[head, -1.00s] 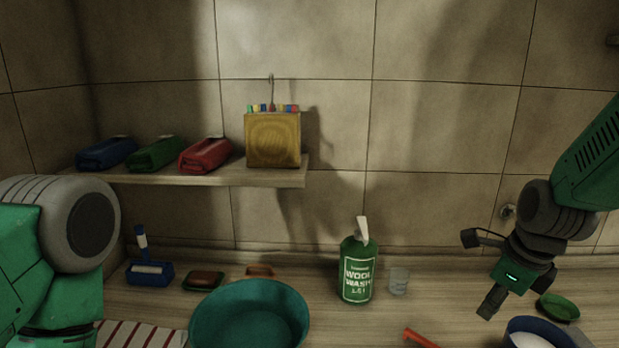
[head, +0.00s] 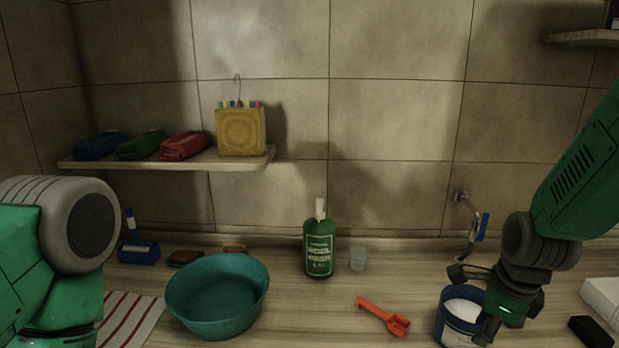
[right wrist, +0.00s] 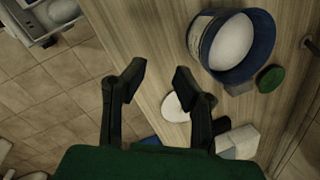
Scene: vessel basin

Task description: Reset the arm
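My right gripper (head: 470,305) hangs at the right in the head view, in front of a blue tub of white powder (head: 440,325). In the right wrist view its two fingers (right wrist: 160,82) are spread apart with nothing between them. The blue tub (right wrist: 265,60) is beyond the fingers, up and to the right, and apart from them. My left arm shows at the left edge of the head view, but its gripper is out of the picture.
On the counter are a teal basin (head: 218,297), a green wool wash bottle (head: 319,247), a clear glass (head: 357,260) and an orange scoop (head: 385,318). A striped cloth (head: 125,318) lies at the left. A shelf (head: 165,164) holds folded cloths and a peg box.

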